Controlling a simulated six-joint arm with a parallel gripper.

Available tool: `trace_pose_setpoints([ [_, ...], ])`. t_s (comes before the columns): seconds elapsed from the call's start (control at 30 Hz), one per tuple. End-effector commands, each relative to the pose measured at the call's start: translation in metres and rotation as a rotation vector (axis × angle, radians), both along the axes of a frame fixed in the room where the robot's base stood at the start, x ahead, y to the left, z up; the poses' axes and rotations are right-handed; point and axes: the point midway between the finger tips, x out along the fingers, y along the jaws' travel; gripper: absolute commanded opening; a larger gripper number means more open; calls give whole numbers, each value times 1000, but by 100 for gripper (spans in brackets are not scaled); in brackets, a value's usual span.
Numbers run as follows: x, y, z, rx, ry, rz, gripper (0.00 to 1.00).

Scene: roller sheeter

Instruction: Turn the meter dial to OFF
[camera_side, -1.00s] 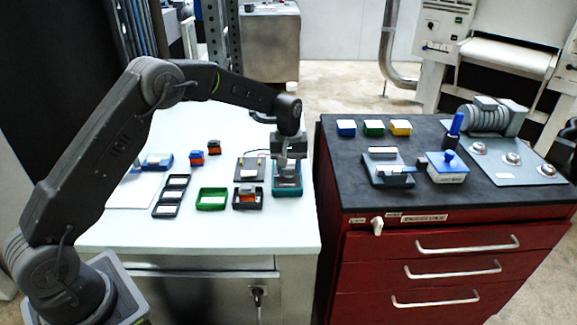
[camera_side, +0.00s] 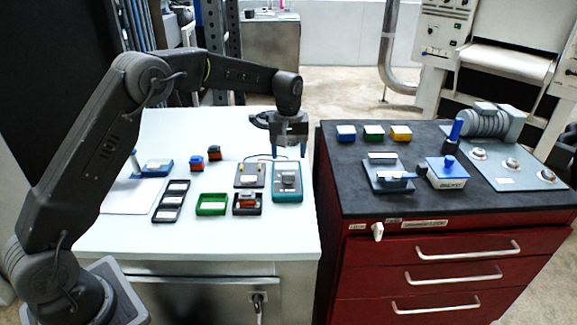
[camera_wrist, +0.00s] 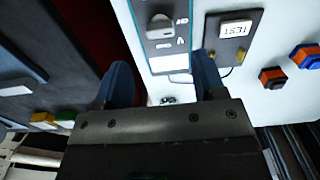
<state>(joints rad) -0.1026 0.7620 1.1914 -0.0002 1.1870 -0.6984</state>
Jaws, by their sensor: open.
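The meter (camera_side: 287,190) is a teal-edged box with a grey face, lying on the white table. In the wrist view the meter (camera_wrist: 170,48) shows between and beyond my fingers, with the grey dial (camera_wrist: 160,25) near the top edge. Letters beside the dial appear sideways or upside down; I cannot tell its setting. My gripper (camera_side: 290,152) is open and empty, above and behind the meter, apart from the dial. Its two dark-blue fingers (camera_wrist: 163,80) show in the wrist view.
The red cabinet (camera_side: 440,262) stands to the right.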

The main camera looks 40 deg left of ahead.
Motion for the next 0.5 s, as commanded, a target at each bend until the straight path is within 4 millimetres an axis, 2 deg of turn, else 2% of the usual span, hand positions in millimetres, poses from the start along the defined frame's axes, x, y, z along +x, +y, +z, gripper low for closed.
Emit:
trace_pose_setpoints([
  [0.1, 1, 0, 27, 0, -4, 0, 64],
  [0.2, 0, 0, 45, 0, -3, 1, 64],
  [0.33, 0, 0, 60, 0, -1, 1, 64],
  [0.5, 0, 0, 69, 0, 0, 1, 64],
])
